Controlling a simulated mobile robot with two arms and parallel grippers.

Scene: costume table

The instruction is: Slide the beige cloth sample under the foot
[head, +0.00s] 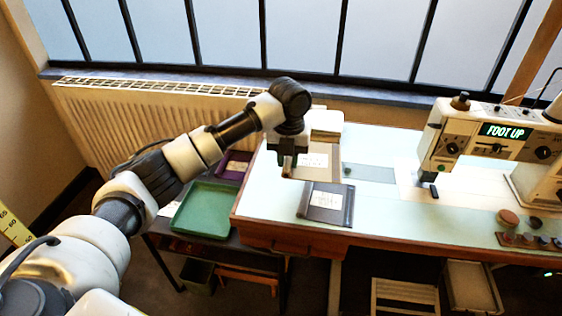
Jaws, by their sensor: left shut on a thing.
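The beige cloth sample (326,172), with a white label, lies at the left part of the table, close to its left edge. My left gripper (288,171) points down at its left side and is shut on it; the fingers partly hide that side. The sewing machine (448,148) stands at the right, and its display reads "FOOT UP". The foot (427,178) shows small under the machine's head, to the right of the sample and well apart from it. My right gripper is not in view.
A dark grey sample (340,216) with a label lies in front of the beige one. Pale stacked pieces (327,121) stand behind it. A green tray (207,209) and a purple sample (234,172) are on a lower stand at left. Small round items (508,218) sit front right.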

